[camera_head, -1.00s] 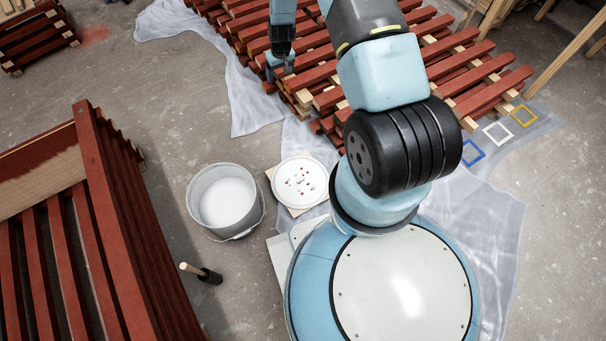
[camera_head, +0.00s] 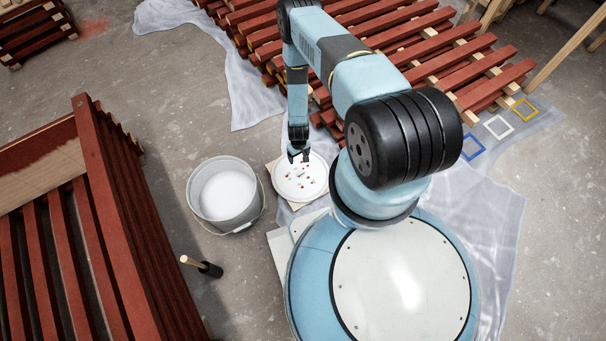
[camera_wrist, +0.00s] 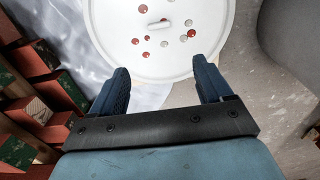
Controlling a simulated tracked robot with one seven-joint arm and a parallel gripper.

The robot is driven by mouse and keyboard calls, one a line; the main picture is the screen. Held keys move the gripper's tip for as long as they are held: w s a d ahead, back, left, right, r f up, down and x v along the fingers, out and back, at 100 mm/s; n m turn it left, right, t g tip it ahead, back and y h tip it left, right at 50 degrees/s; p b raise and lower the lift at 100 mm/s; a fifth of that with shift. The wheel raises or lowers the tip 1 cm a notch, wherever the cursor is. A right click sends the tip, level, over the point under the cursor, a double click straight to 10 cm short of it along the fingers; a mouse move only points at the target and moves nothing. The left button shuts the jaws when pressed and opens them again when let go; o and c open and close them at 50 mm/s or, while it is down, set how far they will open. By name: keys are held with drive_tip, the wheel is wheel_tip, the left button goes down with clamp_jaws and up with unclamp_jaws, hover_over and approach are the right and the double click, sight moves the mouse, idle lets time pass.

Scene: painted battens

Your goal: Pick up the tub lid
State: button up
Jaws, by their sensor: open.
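The tub lid (camera_head: 297,186) is a round white disc with several red and pale spots and a small white piece at its middle. It lies on a pale square board on the floor, right of the grey tub (camera_head: 226,196). In the wrist view the lid (camera_wrist: 168,60) fills the top middle. My gripper (camera_head: 298,156) is over the lid's far part in the head view. I cannot tell the height above the lid.
A stack of red battens (camera_head: 400,50) stands at the back on plastic sheeting (camera_head: 255,95). Another red batten stack (camera_head: 110,220) stands at the left. A dark, wooden-handled tool (camera_head: 208,269) is near the tub. Bare floor lies left of the tub.

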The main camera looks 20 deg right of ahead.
sight(300, 173)
drive_tip(key=shift+s+d+f, duration=0.1)
drive_tip(key=shift+s+f, duration=0.1)
drive_tip(key=shift+f, duration=2.3)
drive_tip(key=shift+s+a+f, duration=0.1)
drive_tip(key=shift+s+f, duration=0.05)
drive_tip(key=shift+f, duration=2.35)
drive_tip(key=shift+s+d+f, duration=0.1)
drive_tip(key=shift+s+f, duration=0.1)
drive_tip(key=shift+f, duration=2.3)
drive_tip(key=shift+c, duration=0.2)
drive_tip(key=c, duration=1.2)
